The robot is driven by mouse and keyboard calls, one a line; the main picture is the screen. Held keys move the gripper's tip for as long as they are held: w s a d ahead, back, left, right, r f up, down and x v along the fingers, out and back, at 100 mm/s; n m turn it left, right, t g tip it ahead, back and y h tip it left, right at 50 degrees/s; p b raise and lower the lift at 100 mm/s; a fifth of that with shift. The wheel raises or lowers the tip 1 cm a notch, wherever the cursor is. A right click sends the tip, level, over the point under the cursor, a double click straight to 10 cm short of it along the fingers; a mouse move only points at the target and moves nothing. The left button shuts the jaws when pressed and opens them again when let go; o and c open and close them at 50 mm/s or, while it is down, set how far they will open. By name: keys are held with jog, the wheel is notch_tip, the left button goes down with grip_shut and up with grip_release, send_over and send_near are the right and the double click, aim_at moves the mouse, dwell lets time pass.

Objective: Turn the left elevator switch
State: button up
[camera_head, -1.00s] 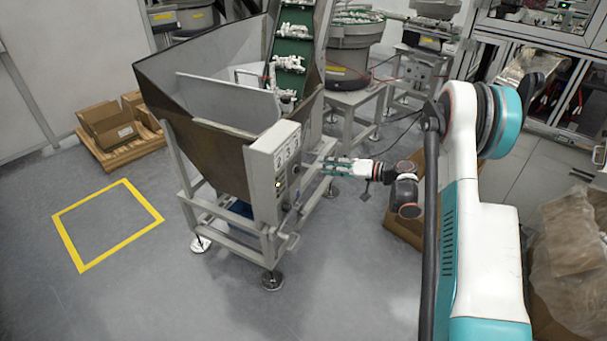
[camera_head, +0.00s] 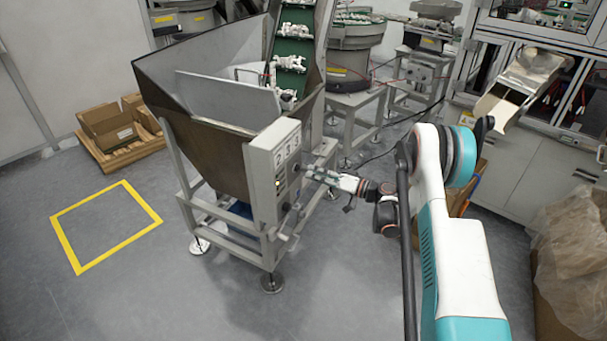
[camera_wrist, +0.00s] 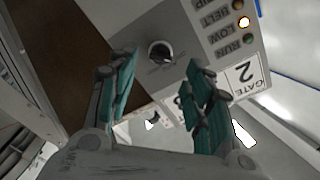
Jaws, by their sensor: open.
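The elevator's control box (camera_head: 272,165) is a light grey panel on the side of the hopper. In the wrist view the panel (camera_wrist: 185,25) fills the upper middle, with one round black switch knob (camera_wrist: 160,52) in sight. My gripper (camera_wrist: 162,80) is open, its two teal-padded fingers on either side of and below the knob, apart from it. In the head view my gripper (camera_head: 312,172) points left at the panel's right part. Whether this knob is the left or the right switch I cannot tell.
The hopper (camera_head: 200,120) stands behind the panel. Cardboard boxes (camera_head: 112,130) lie at the left. The floor inside the yellow square (camera_head: 105,225) is clear.

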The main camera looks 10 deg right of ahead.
aim_at(298, 169)
jog(key=shift+b+x, duration=0.65)
jog(key=shift+x, duration=2.1)
jog(key=shift+c, duration=0.5)
jog(key=c, duration=1)
